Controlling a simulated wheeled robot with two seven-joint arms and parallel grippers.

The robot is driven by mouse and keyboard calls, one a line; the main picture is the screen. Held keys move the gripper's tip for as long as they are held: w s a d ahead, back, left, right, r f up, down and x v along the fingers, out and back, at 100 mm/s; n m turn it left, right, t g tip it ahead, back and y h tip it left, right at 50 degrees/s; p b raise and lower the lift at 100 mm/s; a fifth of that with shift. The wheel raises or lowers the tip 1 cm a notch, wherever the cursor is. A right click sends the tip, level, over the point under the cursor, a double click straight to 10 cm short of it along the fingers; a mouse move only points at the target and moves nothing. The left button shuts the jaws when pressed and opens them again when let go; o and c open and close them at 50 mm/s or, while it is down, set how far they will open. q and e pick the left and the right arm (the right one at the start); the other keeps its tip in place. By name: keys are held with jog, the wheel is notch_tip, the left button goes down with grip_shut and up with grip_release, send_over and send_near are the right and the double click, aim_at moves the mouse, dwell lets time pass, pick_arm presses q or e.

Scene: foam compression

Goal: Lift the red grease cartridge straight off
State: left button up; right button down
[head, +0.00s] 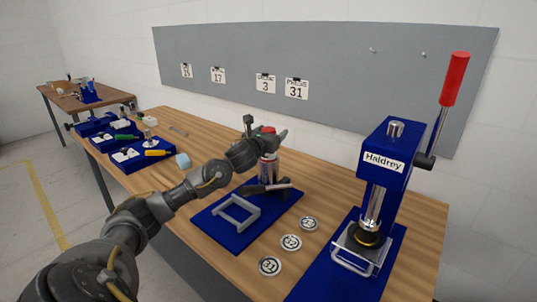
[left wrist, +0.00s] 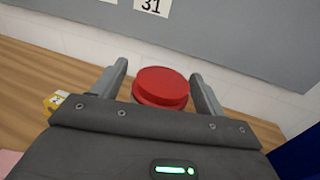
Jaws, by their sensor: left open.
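The red grease cartridge (head: 268,130) stands upright on a device on a blue base at the middle of the bench. Its round red top (left wrist: 161,88) shows between my left fingers in the left wrist view, with a small gap visible on each side. My left gripper (head: 265,138) is open and reaches in at the cartridge's upper part from the left; its fingers partly hide the cartridge in the head view. The cartridge's lower part is hidden in the left wrist view. My right gripper is not in view.
A blue Haldrey press (head: 385,185) with a red-handled lever stands to the right. A grey frame (head: 236,213) lies on the blue base (head: 205,222), with several round discs (head: 291,242) beside it. Blue trays (head: 130,157) sit at the far left. A grey board (head: 345,75) hangs behind.

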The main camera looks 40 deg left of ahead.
pick_arm(q)
grip_shut()
dwell(0.4)
jog(key=shift+r, duration=0.1)
